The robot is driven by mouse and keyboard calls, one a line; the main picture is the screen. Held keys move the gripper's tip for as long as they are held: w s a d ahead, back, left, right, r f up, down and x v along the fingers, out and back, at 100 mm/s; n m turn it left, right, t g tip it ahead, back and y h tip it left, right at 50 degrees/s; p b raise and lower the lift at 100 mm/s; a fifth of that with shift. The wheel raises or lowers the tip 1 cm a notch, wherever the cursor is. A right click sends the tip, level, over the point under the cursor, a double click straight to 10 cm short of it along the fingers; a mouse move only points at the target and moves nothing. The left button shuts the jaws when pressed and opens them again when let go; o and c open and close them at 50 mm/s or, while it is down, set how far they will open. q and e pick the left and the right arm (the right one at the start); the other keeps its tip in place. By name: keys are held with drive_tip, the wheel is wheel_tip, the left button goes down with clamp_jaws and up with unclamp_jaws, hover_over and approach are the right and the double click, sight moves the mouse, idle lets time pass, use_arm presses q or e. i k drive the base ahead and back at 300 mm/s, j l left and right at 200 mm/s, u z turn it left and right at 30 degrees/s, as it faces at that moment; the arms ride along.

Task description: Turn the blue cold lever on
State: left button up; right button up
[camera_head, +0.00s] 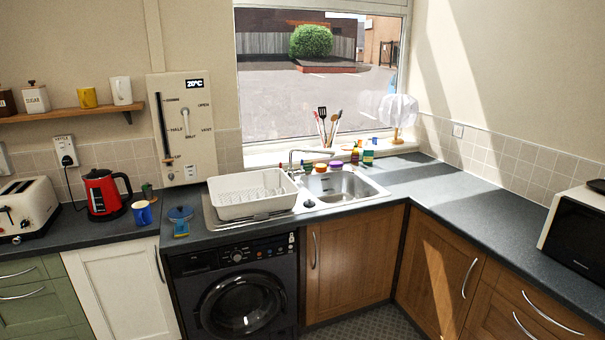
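A silver tap (292,160) stands at the back of the steel sink (352,196), under the window. I cannot make out a blue cold lever on it at this size. A cream wall panel (203,150) left of the window has a small display reading 20°C, a dark upright slot with a handle at its lower end, and a pale lever in the middle. No blue part shows clearly on the panel. Neither of my grippers is in view.
A white dish rack (251,197) stands left of the sink. Several bottles line the sill side. The right worktop (465,198) is mostly clear before the microwave (578,235).

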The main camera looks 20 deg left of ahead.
sight(301, 173)
drive_tip(key=i+j+z, duration=0.4)
drive_tip(key=i+j, duration=0.55)
